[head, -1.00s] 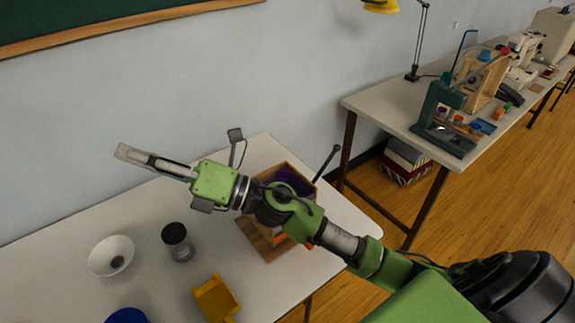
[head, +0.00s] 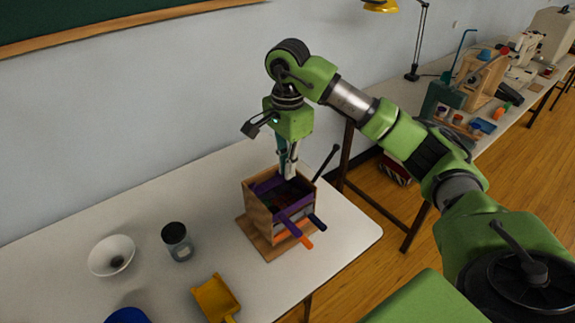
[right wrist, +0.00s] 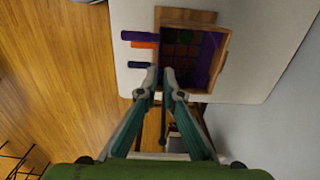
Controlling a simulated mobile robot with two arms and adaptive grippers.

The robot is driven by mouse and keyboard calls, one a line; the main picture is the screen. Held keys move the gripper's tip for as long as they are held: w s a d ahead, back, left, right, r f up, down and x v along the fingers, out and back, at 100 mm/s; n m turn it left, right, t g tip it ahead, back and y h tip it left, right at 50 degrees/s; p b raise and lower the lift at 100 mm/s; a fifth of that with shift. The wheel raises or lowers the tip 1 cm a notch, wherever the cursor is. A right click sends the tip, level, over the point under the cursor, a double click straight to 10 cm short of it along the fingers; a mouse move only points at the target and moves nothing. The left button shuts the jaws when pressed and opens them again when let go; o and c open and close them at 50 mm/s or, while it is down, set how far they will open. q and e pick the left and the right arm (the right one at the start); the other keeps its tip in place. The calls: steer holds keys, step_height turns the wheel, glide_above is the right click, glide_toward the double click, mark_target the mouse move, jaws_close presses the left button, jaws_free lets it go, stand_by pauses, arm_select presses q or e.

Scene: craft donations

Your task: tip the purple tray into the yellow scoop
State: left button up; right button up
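The purple tray (head: 267,184) sits at the top of a wooden box on the white table, its purple handle (head: 298,205) sticking out to the front right. In the right wrist view the tray's purple wall (right wrist: 205,62) shows around small compartments with dark red and green contents. The yellow scoop (head: 213,298) lies near the table's front edge, left of the box. My right gripper (head: 287,175) points down over the tray's back part. In the right wrist view its fingers (right wrist: 160,82) are apart with nothing between them. My left gripper is not in view.
The wooden box (head: 258,212) also has orange (head: 300,238) and dark blue (head: 317,221) handles, and a dark rod (head: 326,162) rises behind it. The table's back left is clear.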

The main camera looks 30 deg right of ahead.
mark_target(288, 208)
step_height(288, 208, down, 14)
steer(key=p, duration=0.3)
steer(key=shift+d+r+p, duration=0.1)
steer(key=shift+r+p, duration=0.05)
steer(key=shift+p, duration=0.2)
jaws_close()
steer(key=shift+r, duration=0.2)
steer(key=shift+s, duration=0.1)
